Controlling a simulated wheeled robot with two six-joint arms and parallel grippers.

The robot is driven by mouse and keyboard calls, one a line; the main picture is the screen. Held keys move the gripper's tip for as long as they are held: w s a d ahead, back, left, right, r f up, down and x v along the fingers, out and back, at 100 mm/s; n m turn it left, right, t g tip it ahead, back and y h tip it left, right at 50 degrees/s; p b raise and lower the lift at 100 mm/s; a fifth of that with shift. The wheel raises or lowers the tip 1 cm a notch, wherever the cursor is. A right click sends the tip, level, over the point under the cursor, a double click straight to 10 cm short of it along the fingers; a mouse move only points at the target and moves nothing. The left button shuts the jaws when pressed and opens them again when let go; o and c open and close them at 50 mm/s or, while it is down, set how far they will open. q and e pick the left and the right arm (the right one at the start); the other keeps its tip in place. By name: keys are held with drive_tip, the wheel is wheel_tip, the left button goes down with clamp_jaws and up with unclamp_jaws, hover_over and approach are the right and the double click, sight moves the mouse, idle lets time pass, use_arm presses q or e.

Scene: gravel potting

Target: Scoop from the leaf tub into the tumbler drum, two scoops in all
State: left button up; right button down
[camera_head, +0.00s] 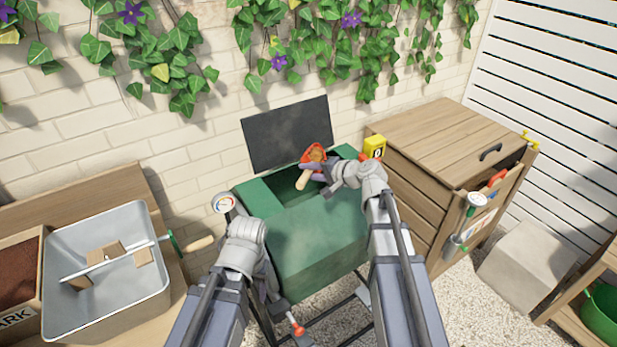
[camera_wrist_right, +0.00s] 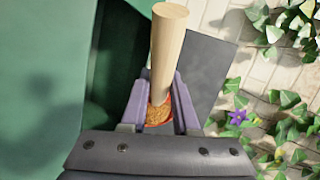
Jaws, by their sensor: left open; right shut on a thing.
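The green tumbler drum (camera_head: 318,245) stands in the middle of the head view, its dark lid (camera_head: 288,135) raised and its top opening uncovered. My right gripper (camera_head: 322,177) is shut on the wooden handle (camera_head: 303,180) of a red scoop (camera_head: 314,153) over the opening. The scoop also shows in the right wrist view (camera_wrist_right: 158,122), with orange-brown leaf-like bits inside; the handle rises between purple fingers. My left gripper (camera_head: 272,290) is open, low in front of the drum, its fingers partly hidden. I cannot identify the leaf tub.
A wooden cabinet (camera_head: 440,150) with a yellow device (camera_head: 375,147) stands right of the drum. An ivy-covered wall stands close behind.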

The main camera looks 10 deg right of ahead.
drive_tip(key=shift+s+d+f+m+t+y+b, duration=0.1)
drive_tip(key=shift+f+m+t+y+b, duration=0.3)
drive_tip(key=shift+b, duration=1.15)
drive_tip(key=shift+d+f+m+t+y+b, duration=0.1)
drive_tip(key=shift+m+t+y+b, duration=0.45)
drive_tip(key=shift+b, duration=0.95)
drive_tip(key=shift+s+d+f+m+t+y+b, duration=0.1)
drive_tip(key=shift+f+m+t+y+b, duration=0.15)
drive_tip(key=shift+t+y+b, duration=0.9)
use_arm(q)
wheel_tip(320, 180, down, 12)
drive_tip(key=b, duration=0.3)
use_arm(e)
drive_tip(key=shift+m+h, duration=0.4)
use_arm(q)
drive_tip(key=shift+f, duration=0.15)
use_arm(e)
drive_tip(key=shift+r, duration=0.1)
